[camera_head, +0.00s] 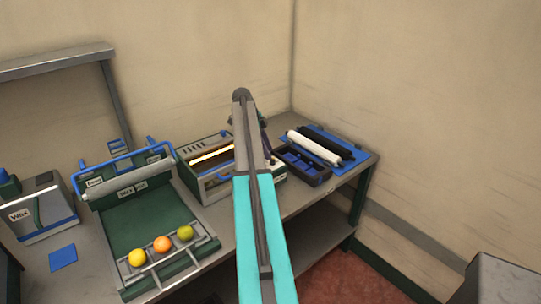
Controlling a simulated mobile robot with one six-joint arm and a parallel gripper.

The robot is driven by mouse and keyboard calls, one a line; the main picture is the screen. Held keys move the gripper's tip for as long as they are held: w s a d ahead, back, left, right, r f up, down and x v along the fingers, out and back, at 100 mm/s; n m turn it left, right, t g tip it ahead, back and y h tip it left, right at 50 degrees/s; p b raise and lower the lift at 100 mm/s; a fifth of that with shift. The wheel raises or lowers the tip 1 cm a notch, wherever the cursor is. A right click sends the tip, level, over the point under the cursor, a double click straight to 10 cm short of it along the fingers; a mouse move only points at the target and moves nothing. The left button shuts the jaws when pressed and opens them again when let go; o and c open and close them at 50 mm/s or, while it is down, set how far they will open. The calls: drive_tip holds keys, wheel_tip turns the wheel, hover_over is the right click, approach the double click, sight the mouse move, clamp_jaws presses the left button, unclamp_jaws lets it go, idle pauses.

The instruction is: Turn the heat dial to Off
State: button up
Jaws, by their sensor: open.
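I cannot make out the heat dial; my arm covers the right part of the box. My arm rises from the bottom centre to a joint near the back wall. Small dark parts of my wrist show just right of the arm, above the box's right end. The fingers of my gripper are hidden behind the arm.
Right are a dark blue tray (303,166) and white and black rollers (314,147).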

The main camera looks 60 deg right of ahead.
sight(272, 162)
drive_tip(key=shift+p+x, duration=0.5)
drive_tip(key=shift+x, duration=1.55)
clamp_jaws()
